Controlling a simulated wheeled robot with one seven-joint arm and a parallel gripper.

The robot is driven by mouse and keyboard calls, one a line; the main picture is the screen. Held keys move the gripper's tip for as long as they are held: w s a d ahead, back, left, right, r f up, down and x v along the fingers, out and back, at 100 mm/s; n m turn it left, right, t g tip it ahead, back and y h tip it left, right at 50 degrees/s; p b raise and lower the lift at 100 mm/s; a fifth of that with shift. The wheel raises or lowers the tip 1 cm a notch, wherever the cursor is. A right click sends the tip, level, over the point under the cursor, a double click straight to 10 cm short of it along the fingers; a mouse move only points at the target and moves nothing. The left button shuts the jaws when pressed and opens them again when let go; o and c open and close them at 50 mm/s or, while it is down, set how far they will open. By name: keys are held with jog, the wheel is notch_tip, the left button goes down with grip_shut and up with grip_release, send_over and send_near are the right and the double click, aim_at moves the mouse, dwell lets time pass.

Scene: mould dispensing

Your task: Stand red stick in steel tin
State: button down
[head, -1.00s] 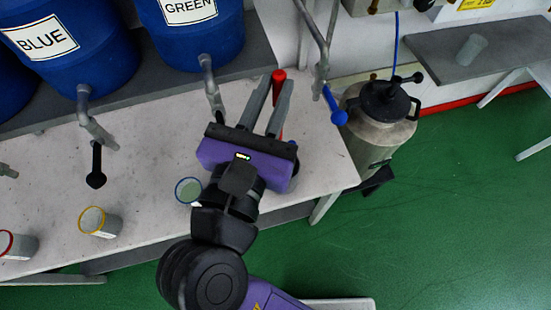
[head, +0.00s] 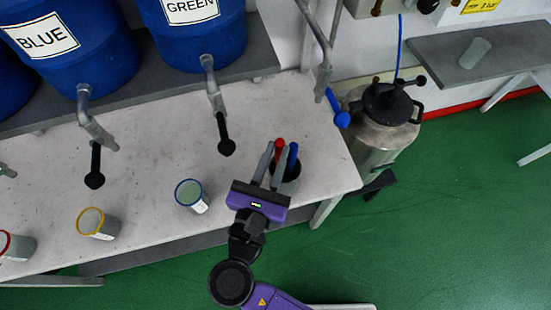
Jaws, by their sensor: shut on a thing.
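The red stick (head: 280,143) shows as a short red end between the fingertips of my gripper (head: 276,152), which is shut on it. The tin (head: 291,185) stands near the table's right front edge, partly hidden behind my gripper, with a dark opening. A blue stick (head: 293,153) leans up out of the tin, just right of my fingers. The red stick's lower part is hidden by the fingers, and I cannot tell whether its lower end is inside the tin.
Cups with blue (head: 190,196), yellow (head: 97,223) and red (head: 17,246) rims stand along the white table (head: 150,180). Taps with dark handles (head: 226,147) hang from blue barrels behind. A blue tap handle (head: 341,119) hangs to the right. A steel canister (head: 377,143) stands beyond the table.

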aim_at(278, 156)
jog(key=shift+f, duration=1.5)
jog(key=c, duration=1.3)
grip_release()
